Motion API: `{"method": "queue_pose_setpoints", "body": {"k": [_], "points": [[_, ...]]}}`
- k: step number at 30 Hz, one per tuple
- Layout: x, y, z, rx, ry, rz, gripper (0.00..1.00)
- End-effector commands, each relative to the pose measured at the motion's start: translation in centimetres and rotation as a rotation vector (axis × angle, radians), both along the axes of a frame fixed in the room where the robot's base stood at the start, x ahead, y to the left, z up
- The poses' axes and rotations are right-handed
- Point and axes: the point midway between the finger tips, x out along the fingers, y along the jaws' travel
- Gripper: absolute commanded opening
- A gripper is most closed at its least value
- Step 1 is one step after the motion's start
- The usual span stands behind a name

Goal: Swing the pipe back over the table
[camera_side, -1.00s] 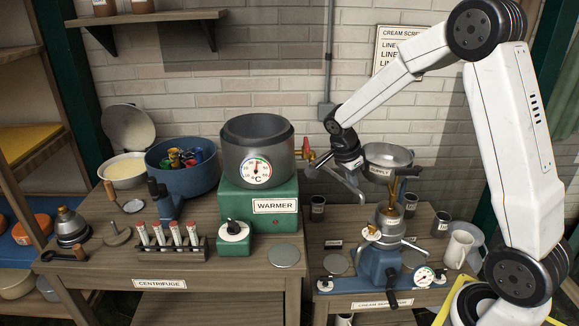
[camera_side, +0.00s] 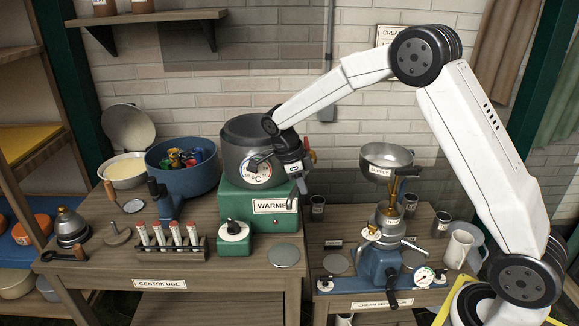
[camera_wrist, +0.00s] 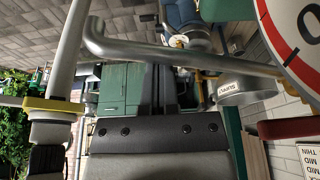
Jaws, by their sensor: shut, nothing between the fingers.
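The grey pipe (camera_side: 301,186) comes off the warmer pot (camera_side: 238,140) near its tap. Its bent outer end shows just below my gripper (camera_side: 296,170), in front of the pot's right side. In the wrist view the pipe (camera_wrist: 185,52) runs across the picture, with its bend at the upper left. My gripper's dark fingers (camera_wrist: 172,92) are shut and empty, close beside the pipe; whether they touch it I cannot tell. My gripper hides part of the pipe in the side view. The metal supply bowl (camera_side: 387,157) stands to the right, clear of the pipe.
The pot sits on a green warmer base (camera_side: 258,213). A rack of red-capped tubes (camera_side: 168,245), a blue tub (camera_side: 182,178) and a blue separator (camera_side: 380,263) stand nearby. A round grey plate (camera_side: 284,255) lies flat at the left table's right end.

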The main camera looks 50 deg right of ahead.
Motion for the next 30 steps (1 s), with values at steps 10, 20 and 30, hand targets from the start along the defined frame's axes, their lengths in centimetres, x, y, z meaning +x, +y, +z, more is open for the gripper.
{"method": "queue_pose_setpoints", "body": {"k": [10, 20, 30], "points": [[1.19, 0.61, -0.03, 0.000, 0.000, 0.001, 0.00], [1.31, 0.72, -0.01, 0.001, -0.004, 0.003, 0.00], [0.82, 0.53, -0.03, 0.002, -0.005, 0.003, 0.00]]}}
